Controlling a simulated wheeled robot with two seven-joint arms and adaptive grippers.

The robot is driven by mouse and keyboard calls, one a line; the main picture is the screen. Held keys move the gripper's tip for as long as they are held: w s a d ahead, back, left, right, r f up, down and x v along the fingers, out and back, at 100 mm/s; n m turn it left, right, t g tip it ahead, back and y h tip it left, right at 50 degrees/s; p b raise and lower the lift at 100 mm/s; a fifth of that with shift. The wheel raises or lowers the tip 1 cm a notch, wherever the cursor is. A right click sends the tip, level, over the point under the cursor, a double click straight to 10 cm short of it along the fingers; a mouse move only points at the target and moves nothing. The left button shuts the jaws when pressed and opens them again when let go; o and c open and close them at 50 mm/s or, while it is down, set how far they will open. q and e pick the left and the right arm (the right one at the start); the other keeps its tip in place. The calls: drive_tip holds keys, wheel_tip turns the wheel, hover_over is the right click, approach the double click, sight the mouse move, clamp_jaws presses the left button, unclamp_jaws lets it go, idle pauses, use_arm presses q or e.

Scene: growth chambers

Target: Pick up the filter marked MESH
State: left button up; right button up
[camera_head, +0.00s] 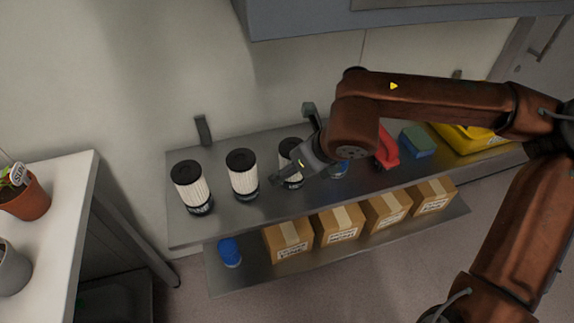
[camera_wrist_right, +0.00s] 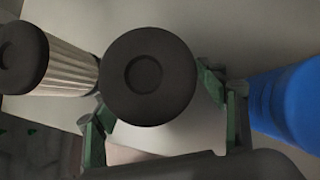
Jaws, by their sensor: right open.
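Three white pleated filters with black caps stand upright on the upper metal shelf: a left one (camera_head: 192,187), a middle one (camera_head: 242,174) and a right one (camera_head: 290,150). Their markings are too small to read, so I cannot tell which is marked MESH. My right gripper (camera_head: 293,165) is at the right filter and partly covers it. In the right wrist view, that filter's black cap (camera_wrist_right: 148,77) sits between the open green-grey fingers (camera_wrist_right: 160,110). The middle filter (camera_wrist_right: 60,62) is at the left there. My left gripper is not in view.
A blue object (camera_wrist_right: 290,100) stands close beside the right finger. Further right on the shelf (camera_head: 225,215) are a red-handled item (camera_head: 386,150), a blue-green block (camera_head: 417,141) and a yellow item (camera_head: 465,138). Several cardboard boxes (camera_head: 338,226) and a blue item (camera_head: 229,252) occupy the lower shelf.

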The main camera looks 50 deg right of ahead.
drive_tip(key=c, duration=1.4)
drive_tip(key=shift+r, duration=0.1)
